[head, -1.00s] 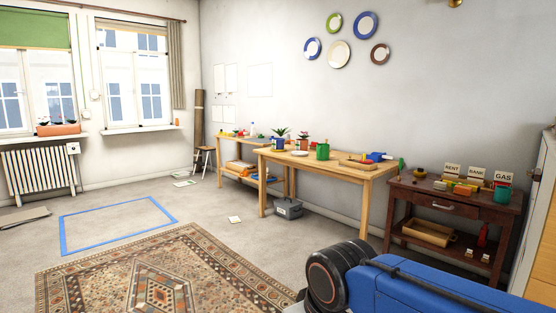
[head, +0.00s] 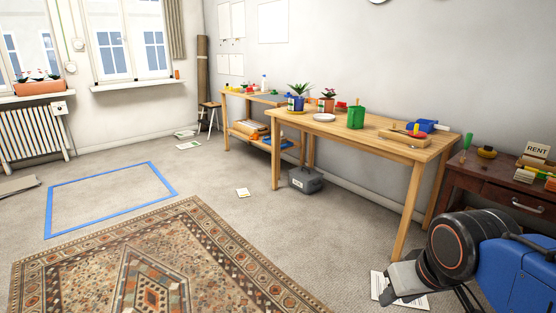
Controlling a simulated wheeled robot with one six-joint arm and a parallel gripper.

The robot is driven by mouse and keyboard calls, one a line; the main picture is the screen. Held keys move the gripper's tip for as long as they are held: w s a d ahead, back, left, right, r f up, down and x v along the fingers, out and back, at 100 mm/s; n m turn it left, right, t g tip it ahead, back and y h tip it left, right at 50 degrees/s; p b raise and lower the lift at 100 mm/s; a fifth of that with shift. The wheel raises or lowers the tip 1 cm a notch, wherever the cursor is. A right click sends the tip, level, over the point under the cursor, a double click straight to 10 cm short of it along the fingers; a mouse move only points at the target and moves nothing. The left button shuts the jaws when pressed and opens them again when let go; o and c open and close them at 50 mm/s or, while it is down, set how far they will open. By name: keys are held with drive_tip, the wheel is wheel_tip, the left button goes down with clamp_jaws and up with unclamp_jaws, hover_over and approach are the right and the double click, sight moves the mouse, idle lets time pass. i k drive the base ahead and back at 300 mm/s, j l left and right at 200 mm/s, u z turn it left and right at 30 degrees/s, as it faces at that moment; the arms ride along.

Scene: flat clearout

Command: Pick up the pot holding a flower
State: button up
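A small terracotta pot (head: 327,104) with a reddish flower and green leaves stands upright on the light wooden table (head: 375,137). To its left is a blue pot (head: 295,103) with a spiky green plant and no visible bloom. My gripper (head: 398,288) shows at the lower right as a grey end past the dark wrist, over the floor, well away from the pots. Its fingers are not clear enough to tell open from shut.
A long orange planter (head: 40,88) with red flowers sits on the left windowsill. A grey toolbox (head: 306,180) is under the table's left end. A dark side table (head: 490,183) stands at right. Papers lie on the floor. The patterned rug (head: 150,265) and blue-taped floor area are clear.

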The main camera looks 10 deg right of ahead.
sight(325, 105)
drive_tip(key=i, duration=2.1)
drive_tip(key=l+z, duration=0.05)
drive_tip(key=l, duration=0.05)
